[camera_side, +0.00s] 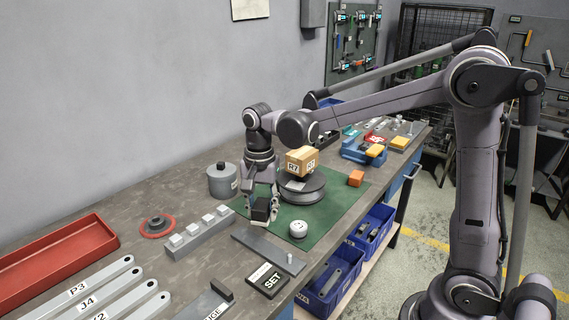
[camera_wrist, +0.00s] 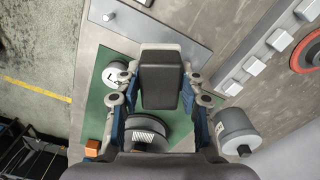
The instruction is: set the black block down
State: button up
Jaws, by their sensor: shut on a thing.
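The black block (camera_side: 261,209) is between the fingers of my gripper (camera_side: 262,205) in the side view. In the wrist view the black block (camera_wrist: 162,80) is upright in the picture, between the two blue-sided fingers of my gripper (camera_wrist: 163,92). My gripper is shut on it. The block is over or near the left edge of the green mat (camera_side: 318,232); I cannot tell whether its underside touches anything. A white round piece (camera_side: 298,229) with a letter stands on the mat, right of the block.
A dark round turntable (camera_side: 301,188) with a cardboard box (camera_side: 301,160) stands behind the block. A grey cylinder (camera_side: 222,180) and a rail with white cubes (camera_side: 198,233) are to the left. A grey plate (camera_side: 268,249) and a SET plate (camera_side: 267,280) lie in front.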

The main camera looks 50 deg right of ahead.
jog(key=n, duration=0.2)
jog(key=f+n, duration=0.1)
jog(key=n, duration=0.1)
jog(key=f+n, duration=0.1)
jog(key=n, duration=0.1)
jog(key=shift+d+f, duration=0.15)
jog(key=shift+d, duration=0.2)
jog(key=n, duration=0.2)
jog(key=f+n, duration=0.1)
jog(key=n, duration=0.1)
jog(key=f+n, duration=0.1)
jog(key=n, duration=0.1)
jog(key=shift+s+d+f+n, duration=0.15)
jog(key=shift+s+d+n, duration=0.1)
jog(key=shift+d+n, duration=0.15)
jog(key=s+d+r, duration=0.2)
jog(key=d+r, duration=0.1)
jog(key=d, duration=0.7)
jog(key=s+d+r, duration=0.3)
jog(key=d, duration=0.7)
send_over(288, 217)
notch_tip(288, 217, down, 7)
jog(key=shift+d+r, duration=0.1)
jog(key=shift+r, duration=0.1)
jog(key=shift+w+f, duration=0.1)
jog(key=shift+f, duration=2)
